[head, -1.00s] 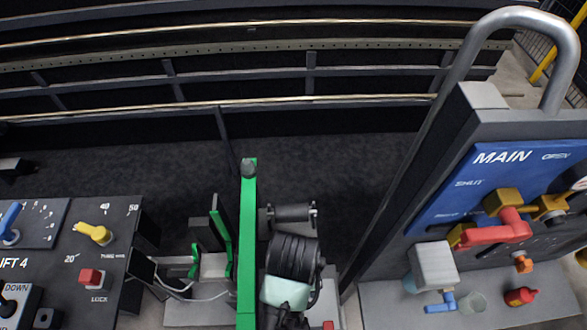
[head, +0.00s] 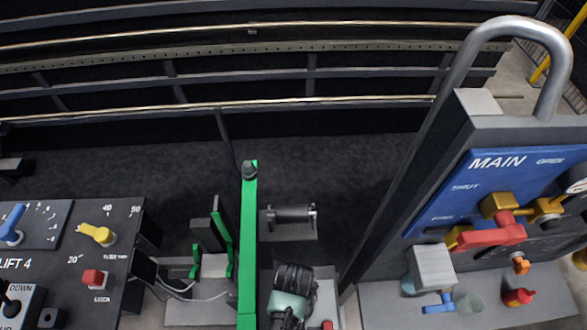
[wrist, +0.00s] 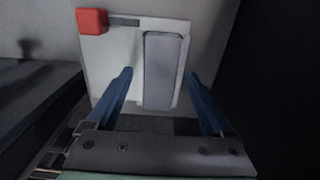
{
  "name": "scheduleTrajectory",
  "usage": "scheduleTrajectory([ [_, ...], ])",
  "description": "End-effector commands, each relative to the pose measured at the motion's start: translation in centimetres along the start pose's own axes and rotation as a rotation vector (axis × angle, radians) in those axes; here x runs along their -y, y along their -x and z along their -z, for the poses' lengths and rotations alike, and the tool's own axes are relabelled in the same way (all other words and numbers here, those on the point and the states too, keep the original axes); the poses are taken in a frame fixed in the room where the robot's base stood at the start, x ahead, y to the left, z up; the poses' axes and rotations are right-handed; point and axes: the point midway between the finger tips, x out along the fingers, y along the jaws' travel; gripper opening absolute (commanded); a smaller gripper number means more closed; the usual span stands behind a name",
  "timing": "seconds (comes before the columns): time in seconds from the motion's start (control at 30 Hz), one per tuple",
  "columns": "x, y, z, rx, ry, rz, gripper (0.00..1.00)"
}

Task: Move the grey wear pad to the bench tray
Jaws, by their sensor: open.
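A grey, long flat block, apparently the wear pad (wrist: 162,70), lies on a pale plate (wrist: 122,60) in the wrist view. My gripper (wrist: 158,76) is open, its two blue fingers spread with one to each side of the pad in the picture. Whether the fingertips are level with the pad or above it I cannot tell. In the head view my dark wrist with its pale green band is at the bottom; the fingers and the pad are hidden there. I cannot pick out the bench tray with certainty in either view.
A red block (wrist: 92,21) sits at the plate's upper left corner in the wrist view. In the head view a green upright bar (head: 248,240) stands close left of my arm. A black roller (head: 291,215) lies beyond it. The MAIN valve panel (head: 440,215) stands right.

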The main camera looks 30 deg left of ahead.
Motion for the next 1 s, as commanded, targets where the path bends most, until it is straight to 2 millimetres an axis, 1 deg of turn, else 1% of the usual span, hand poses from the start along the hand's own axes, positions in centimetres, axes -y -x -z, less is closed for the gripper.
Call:
scheduleTrajectory([
  [0.17, -0.01, 0.01, 0.01, 0.0, 0.0, 0.0, 0.85],
  [0.2, -0.01, 0.02, 0.01, 0.0, 0.0, 0.0, 0.78],
  [0.27, -0.01, 0.02, 0.01, 0.0, 0.0, 0.0, 0.67],
  [0.3, -0.01, 0.03, 0.01, 0.0, 0.0, 0.0, 0.6],
  [0.37, -0.01, 0.03, 0.0, 0.0, 0.0, 0.0, 0.49],
  [0.4, -0.01, 0.03, 0.0, 0.0, 0.0, 0.0, 0.42],
  [0.47, 0.0, 0.03, 0.0, 0.0, 0.0, 0.0, 0.31],
  [0.5, -0.01, 0.03, 0.0, 0.0, 0.0, 0.0, 0.24],
  [0.63, 0.0, 0.04, -0.01, 0.0, 0.0, 0.0, 0.0],
  [0.7, 0.0, 0.04, -0.01, 0.001, 0.0, 0.0, 0.0],
  [0.73, 0.0, 0.04, -0.01, 0.001, 0.0, 0.0, 0.44],
  [0.87, 0.0, 0.04, -0.01, 0.001, -0.001, 0.0, 0.21],
  [0.9, 0.0, 0.04, -0.01, 0.001, 0.0, 0.0, 0.13],
  [0.97, 0.0, 0.04, -0.01, 0.001, 0.0, 0.0, 0.03],
  [1.0, 0.0, 0.04, -0.01, 0.001, 0.0, 0.0, 0.0],
])
